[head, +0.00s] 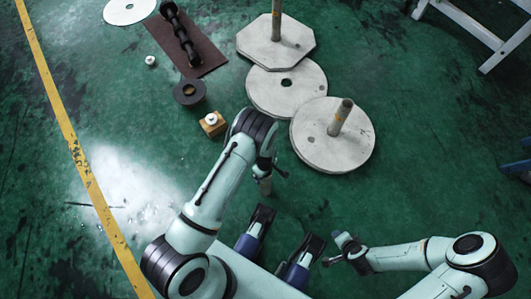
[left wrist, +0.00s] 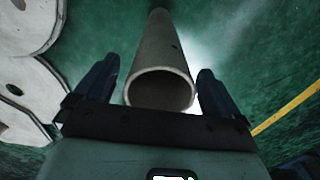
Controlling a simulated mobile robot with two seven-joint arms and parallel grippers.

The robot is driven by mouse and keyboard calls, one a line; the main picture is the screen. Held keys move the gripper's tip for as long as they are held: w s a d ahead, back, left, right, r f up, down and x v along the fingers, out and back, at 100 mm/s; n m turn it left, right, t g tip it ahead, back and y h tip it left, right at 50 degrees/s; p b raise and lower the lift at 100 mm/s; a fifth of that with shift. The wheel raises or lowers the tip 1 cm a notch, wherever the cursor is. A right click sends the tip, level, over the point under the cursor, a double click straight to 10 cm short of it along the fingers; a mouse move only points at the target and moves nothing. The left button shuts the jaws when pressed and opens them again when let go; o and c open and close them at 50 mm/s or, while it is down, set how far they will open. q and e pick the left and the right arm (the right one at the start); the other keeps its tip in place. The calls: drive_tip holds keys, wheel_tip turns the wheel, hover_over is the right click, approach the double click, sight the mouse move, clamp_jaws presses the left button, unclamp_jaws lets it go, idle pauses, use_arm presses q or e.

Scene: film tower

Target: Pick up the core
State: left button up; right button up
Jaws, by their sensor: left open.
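The core is a grey hollow tube (left wrist: 160,55) in the left wrist view, its round open end facing the camera. My left gripper (left wrist: 155,88) is open, with one blue finger on each side of the core. I see a gap beside each finger, and the gripper is not closed on it. In the head view the core (head: 265,187) shows as a short piece just under my left gripper (head: 267,170), mostly hidden by the arm. My right gripper (head: 340,250) is low in the head view, away from the core; its jaw state is unclear.
A round pale disc with an upright tube (head: 318,150) stands right of my left gripper. A flat disc (head: 270,92) and an octagonal plate with a post (head: 258,48) lie beyond. A wooden block (head: 211,128) and black ring (head: 189,92) are left. Green floor is free at left.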

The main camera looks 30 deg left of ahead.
use_arm(q)
wheel_tip(320, 180, down, 2)
drive_tip(key=shift+r, duration=0.1)
clamp_jaws()
